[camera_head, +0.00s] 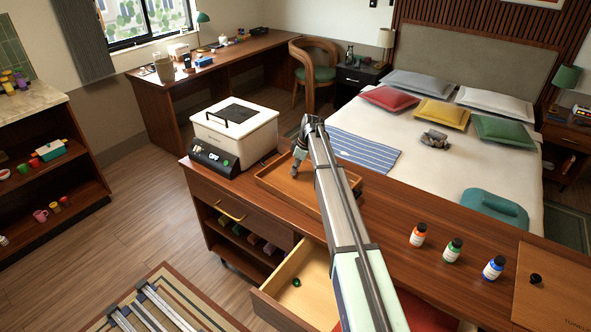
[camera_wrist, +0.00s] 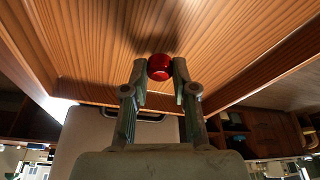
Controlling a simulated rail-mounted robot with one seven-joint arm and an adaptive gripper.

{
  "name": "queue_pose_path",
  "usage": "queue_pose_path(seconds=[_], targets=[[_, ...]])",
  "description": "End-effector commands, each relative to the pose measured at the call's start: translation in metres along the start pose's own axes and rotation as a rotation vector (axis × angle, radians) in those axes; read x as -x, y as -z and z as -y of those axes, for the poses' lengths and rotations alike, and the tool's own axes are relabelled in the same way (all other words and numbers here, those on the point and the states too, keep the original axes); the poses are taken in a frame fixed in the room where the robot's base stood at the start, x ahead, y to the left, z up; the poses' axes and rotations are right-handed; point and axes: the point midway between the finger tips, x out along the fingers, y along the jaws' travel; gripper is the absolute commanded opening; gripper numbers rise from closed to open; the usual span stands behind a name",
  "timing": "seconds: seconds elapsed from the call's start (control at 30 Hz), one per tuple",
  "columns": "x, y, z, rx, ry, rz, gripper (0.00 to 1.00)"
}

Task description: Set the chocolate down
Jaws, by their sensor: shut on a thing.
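The chocolate (camera_wrist: 160,67) is a small, shiny red round piece in the wrist view. My gripper (camera_wrist: 160,76) is shut on it, with one fingertip on each side. Behind the chocolate is the wood-grain floor of a shallow wooden tray (camera_wrist: 90,40); I cannot tell whether the chocolate touches it. In the head view my gripper (camera_head: 295,172) points down over the left part of the tray (camera_head: 272,197) on the wooden counter. The chocolate is not discernible there, and my arm covers part of the tray.
A white boxy appliance (camera_head: 235,128) stands just left of the tray. An open drawer (camera_head: 290,275) below holds a small green item (camera_head: 296,282). Three bottles, orange (camera_head: 418,234), green (camera_head: 453,249) and blue (camera_head: 493,268), stand on the counter at right. The counter between is mostly clear.

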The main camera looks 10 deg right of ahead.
Motion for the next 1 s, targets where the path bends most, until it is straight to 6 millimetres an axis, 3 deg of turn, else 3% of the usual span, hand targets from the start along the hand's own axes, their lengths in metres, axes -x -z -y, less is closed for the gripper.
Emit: queue_pose_path(seconds=[0.1, 0.5, 0.53, 0.57, 0.6, 1.0], targets=[[-0.011, -0.003, 0.000, 0.000, 0.000, 0.000, 0.12], [-0.017, -0.005, 0.000, 0.000, 0.000, 0.000, 0.12], [-0.016, -0.005, 0.000, 0.000, 0.000, 0.000, 0.38], [-0.015, -0.005, 0.000, 0.000, 0.000, 0.000, 0.48], [-0.015, -0.005, 0.000, 0.000, 0.000, 0.000, 0.52], [-0.010, -0.004, 0.000, 0.000, -0.001, -0.001, 0.52]])
